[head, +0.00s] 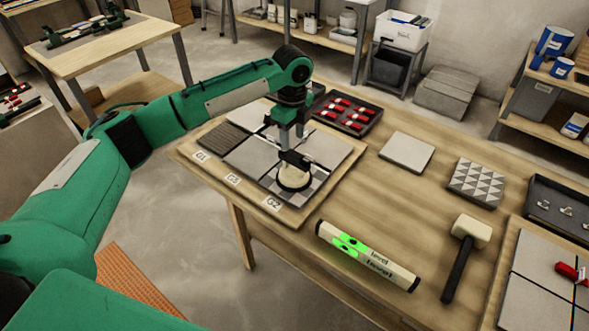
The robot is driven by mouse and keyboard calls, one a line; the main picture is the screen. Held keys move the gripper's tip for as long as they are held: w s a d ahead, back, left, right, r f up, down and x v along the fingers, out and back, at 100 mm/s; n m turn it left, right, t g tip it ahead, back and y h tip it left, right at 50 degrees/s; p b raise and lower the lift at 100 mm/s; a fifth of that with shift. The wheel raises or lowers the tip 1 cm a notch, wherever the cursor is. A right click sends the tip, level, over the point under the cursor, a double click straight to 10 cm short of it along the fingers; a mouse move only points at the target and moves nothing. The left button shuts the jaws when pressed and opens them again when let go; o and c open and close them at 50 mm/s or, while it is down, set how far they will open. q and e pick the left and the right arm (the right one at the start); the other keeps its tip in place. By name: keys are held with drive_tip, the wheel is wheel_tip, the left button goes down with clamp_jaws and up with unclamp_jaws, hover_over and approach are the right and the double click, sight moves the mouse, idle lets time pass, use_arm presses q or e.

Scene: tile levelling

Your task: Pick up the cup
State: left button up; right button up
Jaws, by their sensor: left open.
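The cup (294,182), with a cream upper part and a wide dark base, stands on the tiled board (342,163). It is near the board's front right part, over a checkered tile. My left gripper (291,160) points down right over the cup. It is open, with its fingers at the cup's cream top. Whether the fingers touch it I cannot tell. The fingers hide part of the cup's top. My right gripper is not in view.
A cream level (367,257) and a mallet (466,250) lie to the right on the table. A dark tray (372,127) of red pieces is behind the board. A plain tile (407,152) and a triangle-patterned tile (476,183) lie farther right, with bare wood between.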

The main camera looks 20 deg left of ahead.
sight(294, 153)
use_arm(q)
drive_tip(key=f, duration=0.2)
drive_tip(key=shift+w+f, duration=0.2)
drive_tip(key=shift+f, duration=0.1)
drive_tip(key=shift+s+f, duration=0.15)
drive_tip(key=shift+f, duration=0.25)
wheel_tip(294, 153, down, 5)
drive_tip(key=shift+d+r+p, duration=0.15)
drive_tip(key=shift+r+p, duration=0.05)
drive_tip(key=shift+p, duration=0.55)
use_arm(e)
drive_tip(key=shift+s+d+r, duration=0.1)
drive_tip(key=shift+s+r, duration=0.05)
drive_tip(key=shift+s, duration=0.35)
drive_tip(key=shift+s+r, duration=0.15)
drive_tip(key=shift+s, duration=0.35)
use_arm(q)
clamp_jaws()
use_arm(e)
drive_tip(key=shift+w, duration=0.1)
